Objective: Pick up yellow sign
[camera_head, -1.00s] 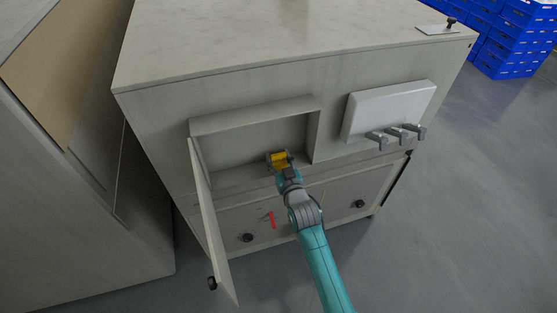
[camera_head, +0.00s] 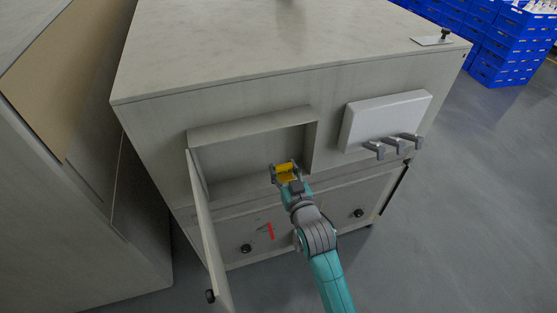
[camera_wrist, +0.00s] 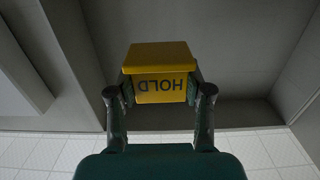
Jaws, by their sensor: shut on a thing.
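The yellow sign (camera_wrist: 160,60) is a small block with the word HOLD on its face, upside down in the wrist view. In the head view the yellow sign (camera_head: 286,172) is at the end of my arm, in front of the open compartment. My gripper (camera_wrist: 160,93) is shut on the sign, with one finger on each side of it. In the head view my gripper (camera_head: 286,176) partly covers the sign. The sign appears clear of the compartment's floor, near its front right edge.
The cabinet's open compartment (camera_head: 240,160) looks empty. Its door (camera_head: 208,235) hangs open at the left. A white panel (camera_head: 385,120) with several grey levers (camera_head: 397,146) is to the right. A red piece (camera_head: 271,231) and a black knob (camera_head: 246,248) are on the lower front.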

